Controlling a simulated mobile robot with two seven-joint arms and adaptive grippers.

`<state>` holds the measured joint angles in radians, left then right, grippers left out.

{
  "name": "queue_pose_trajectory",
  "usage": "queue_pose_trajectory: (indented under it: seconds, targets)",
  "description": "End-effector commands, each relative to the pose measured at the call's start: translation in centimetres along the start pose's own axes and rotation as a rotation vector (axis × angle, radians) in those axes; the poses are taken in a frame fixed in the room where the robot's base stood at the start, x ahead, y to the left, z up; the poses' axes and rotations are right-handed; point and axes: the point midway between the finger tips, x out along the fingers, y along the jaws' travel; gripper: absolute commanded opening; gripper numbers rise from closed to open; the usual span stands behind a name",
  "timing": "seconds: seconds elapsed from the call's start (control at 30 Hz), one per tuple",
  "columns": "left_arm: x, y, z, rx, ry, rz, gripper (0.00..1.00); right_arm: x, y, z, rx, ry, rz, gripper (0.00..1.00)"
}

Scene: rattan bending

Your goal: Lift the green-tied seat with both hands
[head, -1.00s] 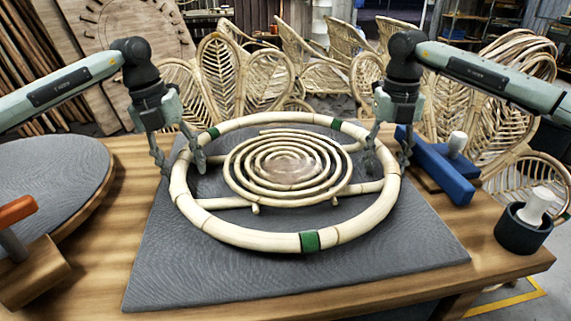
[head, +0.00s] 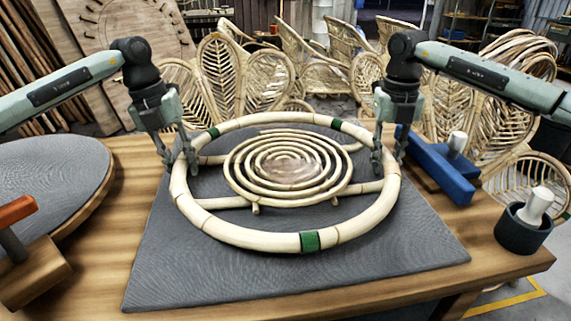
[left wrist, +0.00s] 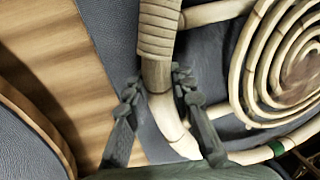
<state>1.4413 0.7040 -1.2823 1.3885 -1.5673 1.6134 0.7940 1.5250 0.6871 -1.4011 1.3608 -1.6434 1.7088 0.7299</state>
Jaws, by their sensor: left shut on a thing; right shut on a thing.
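The seat is a round rattan hoop (head: 250,236) with green ties, such as the front one (head: 309,241), and a rattan spiral (head: 287,168) across its middle. It lies on a dark grey mat (head: 200,275). My left gripper (head: 180,170) is shut on the hoop's left side. In the left wrist view its fingers (left wrist: 158,92) sit on either side of the hoop (left wrist: 157,76), just below a wrapped stretch. My right gripper (head: 387,166) is shut on the hoop's right side. I see no clear gap between the hoop and the mat.
A blue clamp-like tool (head: 440,172) and a dark cup with a white-handled tool (head: 524,225) stand on the right of the table. A round grey-topped board (head: 45,185) and an orange-handled tool (head: 15,212) are on the left. Rattan chairs stand behind.

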Motion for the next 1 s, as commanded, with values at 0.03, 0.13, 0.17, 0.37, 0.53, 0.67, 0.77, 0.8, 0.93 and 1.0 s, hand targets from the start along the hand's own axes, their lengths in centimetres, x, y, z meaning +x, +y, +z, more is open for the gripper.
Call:
queue_pose_trajectory:
  seconds: [0.03,0.13,0.17,0.37,0.53,0.67,0.77,0.8,0.93,1.0]
  targets:
    - [0.0,0.0,0.0,0.000,0.000,0.000,0.00,-0.1,0.0,0.0,0.001,-0.001,0.000,0.00]
    - [-0.3,-0.1,0.1,0.000,-0.002,-0.001,0.00,-0.3,0.0,0.1,0.001,-0.003,0.001,0.00]
    - [-0.3,-0.1,0.1,0.000,-0.002,-0.001,0.00,-0.4,0.0,0.1,0.001,-0.003,0.001,0.00]
    - [-1.6,-0.3,0.1,0.000,-0.002,-0.001,0.00,-1.6,-0.1,0.1,0.001,-0.003,0.001,0.00]
    - [-3.3,-0.6,0.1,0.000,-0.002,-0.001,0.00,-3.4,-0.1,0.1,0.001,-0.003,0.001,0.00]
    - [-4.6,-0.9,0.1,0.000,-0.002,-0.001,0.00,-4.7,-0.1,0.1,0.002,-0.003,0.000,0.00]
    - [-5.1,-1.0,0.0,-0.001,-0.002,-0.001,0.00,-5.2,-0.1,0.1,0.002,-0.002,0.000,0.00]
    - [-5.1,-1.0,0.0,-0.001,-0.002,-0.001,0.00,-5.2,-0.1,0.1,0.002,-0.002,0.000,0.00]
    - [-5.1,-1.0,0.0,-0.001,-0.002,0.000,0.00,-5.2,-0.1,0.1,0.002,-0.002,0.000,0.00]
    - [-5.0,-0.9,0.1,-0.001,-0.002,0.000,0.00,-5.1,-0.1,0.1,0.002,-0.002,0.000,0.00]
